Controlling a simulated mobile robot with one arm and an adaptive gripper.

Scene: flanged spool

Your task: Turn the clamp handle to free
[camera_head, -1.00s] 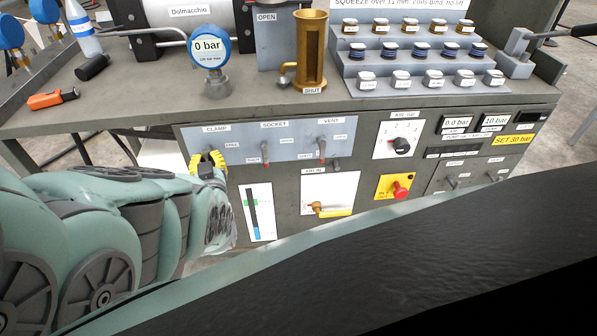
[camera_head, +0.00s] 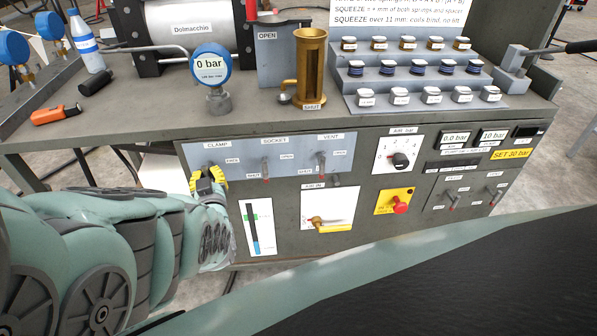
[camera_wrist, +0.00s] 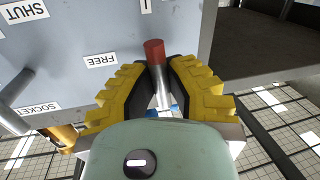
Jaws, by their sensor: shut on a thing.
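The clamp handle is a small lever with a red tip (camera_wrist: 154,50) and a grey shaft, on the grey-blue panel (camera_head: 240,155) below the CLAMP label (camera_head: 215,145). My gripper (camera_wrist: 158,88) has its yellow and black fingers on either side of the shaft and is shut on it. The red tip sticks out past the fingers in the wrist view. The FREE label (camera_wrist: 101,60) is to the left of the handle there. In the head view my gripper (camera_head: 208,176) hides most of the handle.
The SOCKET lever (camera_head: 265,167) and VENT lever (camera_head: 321,163) are to the right on the same panel. A level gauge (camera_head: 258,228) and a yellow-handled valve (camera_head: 330,226) sit below. The bench top above holds a pressure gauge (camera_head: 210,64) and a brass cylinder (camera_head: 311,68).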

